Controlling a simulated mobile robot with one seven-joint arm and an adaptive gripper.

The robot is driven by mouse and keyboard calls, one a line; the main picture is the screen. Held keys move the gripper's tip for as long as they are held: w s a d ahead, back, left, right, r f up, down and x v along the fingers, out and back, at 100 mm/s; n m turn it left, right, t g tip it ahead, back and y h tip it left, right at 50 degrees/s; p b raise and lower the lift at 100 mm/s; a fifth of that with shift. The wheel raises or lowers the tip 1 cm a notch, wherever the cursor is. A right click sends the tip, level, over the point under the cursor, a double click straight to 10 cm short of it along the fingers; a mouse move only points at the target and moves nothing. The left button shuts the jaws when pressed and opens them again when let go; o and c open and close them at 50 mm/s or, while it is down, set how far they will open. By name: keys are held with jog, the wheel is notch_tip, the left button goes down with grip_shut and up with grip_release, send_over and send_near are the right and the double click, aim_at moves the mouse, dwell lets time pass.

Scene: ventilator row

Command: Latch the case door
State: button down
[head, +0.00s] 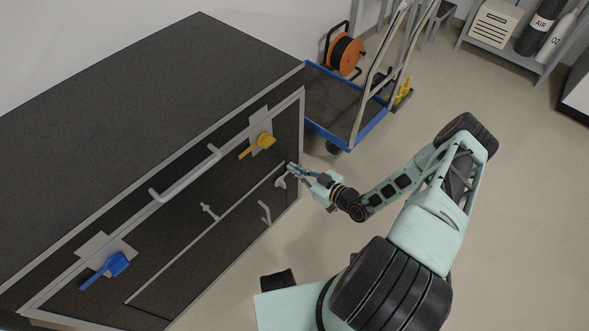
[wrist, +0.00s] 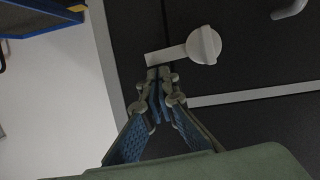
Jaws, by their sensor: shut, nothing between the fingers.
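The case door (head: 240,232) is a dark lower panel in the front of a long black case, and it looks flush with the front. Near its upper right corner sits a light grey latch (head: 281,182). In the wrist view this latch (wrist: 204,45) is a round knob with a flat bar pointing left, which appears to cross a thin seam. My gripper (head: 291,168) is shut and empty. In the wrist view its fingertips (wrist: 159,76) are just below the bar's left end; I cannot tell whether they touch it.
A grey door handle (head: 265,212) is near the latch, and a small grey knob (head: 208,211) is further left. Above are a yellow lever (head: 258,146), a long handle (head: 185,175) and a blue lever (head: 106,270). A blue trolley (head: 345,135) stands beyond the case.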

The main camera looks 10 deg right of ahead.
jog(key=shift+d+f+b, duration=0.2)
jog(key=shift+f+b, duration=0.55)
jog(key=shift+f, duration=0.2)
jog(key=v, duration=0.7)
jog(key=shift+r, duration=0.45)
jog(key=shift+s, duration=0.15)
